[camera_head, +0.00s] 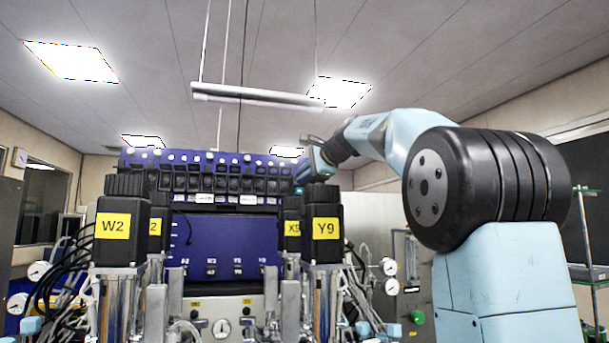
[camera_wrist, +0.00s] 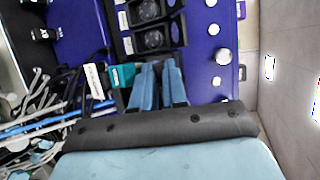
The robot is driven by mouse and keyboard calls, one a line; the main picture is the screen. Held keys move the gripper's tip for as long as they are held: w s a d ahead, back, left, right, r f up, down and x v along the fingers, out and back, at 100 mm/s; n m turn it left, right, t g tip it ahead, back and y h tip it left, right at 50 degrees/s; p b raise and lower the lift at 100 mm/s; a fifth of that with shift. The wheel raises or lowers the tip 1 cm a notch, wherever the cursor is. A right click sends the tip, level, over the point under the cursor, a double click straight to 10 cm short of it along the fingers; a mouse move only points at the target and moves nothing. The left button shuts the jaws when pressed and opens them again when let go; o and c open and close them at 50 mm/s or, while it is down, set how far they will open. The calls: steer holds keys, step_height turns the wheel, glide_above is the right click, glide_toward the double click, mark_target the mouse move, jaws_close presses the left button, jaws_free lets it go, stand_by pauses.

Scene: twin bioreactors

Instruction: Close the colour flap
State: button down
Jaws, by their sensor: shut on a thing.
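The bioreactor's blue panel (camera_head: 225,238) carries rows of black units along its upper part. A small teal piece, which looks like the colour flap (camera_wrist: 121,75), shows in the wrist view right beside my left finger. My gripper (camera_wrist: 158,72) has its two light blue fingers close together against the dark units, shut on a part mostly hidden between and behind them. In the head view my gripper (camera_head: 316,168) is at the right end of the black row. How far the flap is open cannot be told.
Two black motor blocks labelled W2 (camera_head: 112,232) and Y9 (camera_head: 325,232) stand in front of the panel. Tubes and cables (camera_wrist: 40,125) crowd the left of the wrist view.

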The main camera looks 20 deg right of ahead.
steer(key=shift+a+f+n+t+y, duration=0.1)
steer(key=shift+f+n+t+y, duration=0.1)
steer(key=shift+f+t, duration=0.3)
steer(key=shift+f+n+t+y, duration=0.2)
steer(key=shift+t, duration=0.5)
steer(key=shift+w, duration=0.1)
steer(key=c, duration=1.2)
jaws_free()
steer(key=shift+o, duration=0.2)
steer(key=shift+r, duration=0.1)
steer(key=shift+r+m+g+h, duration=0.3)
steer(key=shift+r+g, duration=0.15)
steer(key=shift+g, duration=0.4)
steer(key=shift+r+m+g+h, duration=0.2)
steer(key=shift+r+m+g, duration=0.15)
steer(key=shift+g, duration=0.5)
steer(key=v, duration=1.4)
steer(key=shift+r, duration=0.15)
